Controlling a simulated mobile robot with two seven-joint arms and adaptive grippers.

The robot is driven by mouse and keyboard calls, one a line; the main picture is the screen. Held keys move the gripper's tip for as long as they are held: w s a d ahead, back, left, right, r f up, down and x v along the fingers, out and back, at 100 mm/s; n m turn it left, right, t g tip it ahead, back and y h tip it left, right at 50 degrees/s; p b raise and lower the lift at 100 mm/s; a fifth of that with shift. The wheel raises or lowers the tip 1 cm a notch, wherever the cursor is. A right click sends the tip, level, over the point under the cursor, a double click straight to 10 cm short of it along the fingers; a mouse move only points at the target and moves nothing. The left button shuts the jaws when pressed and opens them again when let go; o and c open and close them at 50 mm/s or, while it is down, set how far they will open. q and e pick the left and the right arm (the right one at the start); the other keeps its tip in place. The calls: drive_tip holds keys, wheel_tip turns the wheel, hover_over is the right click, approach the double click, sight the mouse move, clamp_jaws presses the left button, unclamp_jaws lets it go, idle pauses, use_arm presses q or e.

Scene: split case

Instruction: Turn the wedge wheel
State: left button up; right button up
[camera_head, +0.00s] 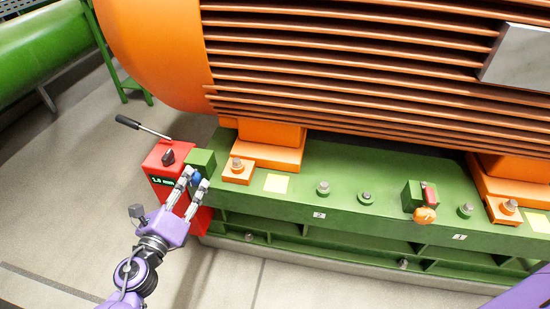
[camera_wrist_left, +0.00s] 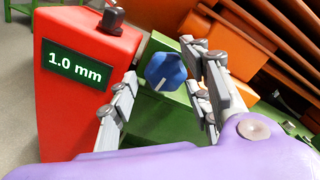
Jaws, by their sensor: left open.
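A blue lobed wheel (camera_wrist_left: 165,70) with a pale mark on its face sits on a green block (camera_head: 201,162) at the left end of the green base. In the head view, the wheel (camera_head: 195,178) is partly hidden by my left gripper (camera_head: 197,176). In the wrist view, my left gripper (camera_wrist_left: 160,62) is open, with one finger on each side of the wheel. A gap shows on the left; I cannot tell if the right finger touches it. A second, orange wheel (camera_head: 425,215) is on a green and red block further right. My right gripper is not in view.
A red box (camera_head: 163,160) reading "1.0 mm" stands close left of the gripper, with a black-handled lever (camera_head: 140,126) on top. Orange feet and several bolts are on the green base (camera_head: 330,218). The finned orange motor (camera_head: 350,70) overhangs above. Floor is clear at left.

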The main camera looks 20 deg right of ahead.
use_arm(q)
drive_tip(key=c, duration=1)
drive_tip(key=shift+f+n, duration=0.1)
drive_tip(key=shift+n, duration=0.6)
drive_tip(key=shift+c, duration=0.2)
drive_tip(key=o, duration=1)
drive_tip(key=shift+a, duration=0.1)
drive_tip(key=shift+o, duration=0.2)
